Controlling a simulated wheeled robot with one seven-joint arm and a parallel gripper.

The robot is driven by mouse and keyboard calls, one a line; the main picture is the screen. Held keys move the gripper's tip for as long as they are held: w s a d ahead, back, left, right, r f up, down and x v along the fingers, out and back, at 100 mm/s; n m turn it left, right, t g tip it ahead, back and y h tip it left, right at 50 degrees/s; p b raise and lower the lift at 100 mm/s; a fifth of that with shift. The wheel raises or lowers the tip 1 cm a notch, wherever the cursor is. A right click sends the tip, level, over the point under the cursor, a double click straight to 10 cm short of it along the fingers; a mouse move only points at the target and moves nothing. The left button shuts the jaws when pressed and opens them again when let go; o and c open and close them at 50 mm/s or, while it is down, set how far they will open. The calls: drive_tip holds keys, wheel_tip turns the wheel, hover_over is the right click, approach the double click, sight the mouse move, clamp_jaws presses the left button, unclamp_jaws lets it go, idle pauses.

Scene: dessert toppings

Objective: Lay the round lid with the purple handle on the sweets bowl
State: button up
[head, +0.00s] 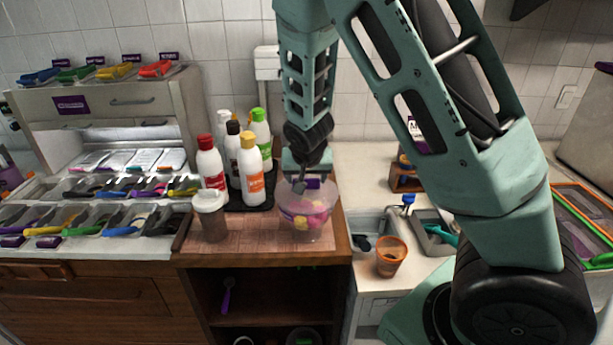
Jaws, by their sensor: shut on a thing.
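The sweets bowl (306,229) is clear, with pink and yellow sweets inside. It stands at the right end of the wooden counter. My gripper (304,184) points down right over the bowl and is shut on the purple handle (313,184) of the round lid. The lid's disc looks clear and is hard to make out against the bowl's top. I cannot tell whether the lid touches the rim or hangs just above it. The fingers partly hide the handle.
Several sauce bottles (250,172) stand on a dark tray left of the bowl. A white-topped shaker (210,215) stands at front left. An orange cup (391,257) is on the right. Bare wooden counter (250,238) shows before the bottles.

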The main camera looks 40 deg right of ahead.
drive_tip(key=o, duration=1.4)
drive_tip(key=shift+c, duration=0.2)
drive_tip(key=shift+r, duration=0.15)
wheel_tip(320, 180, up, 7)
drive_tip(key=p, duration=0.5)
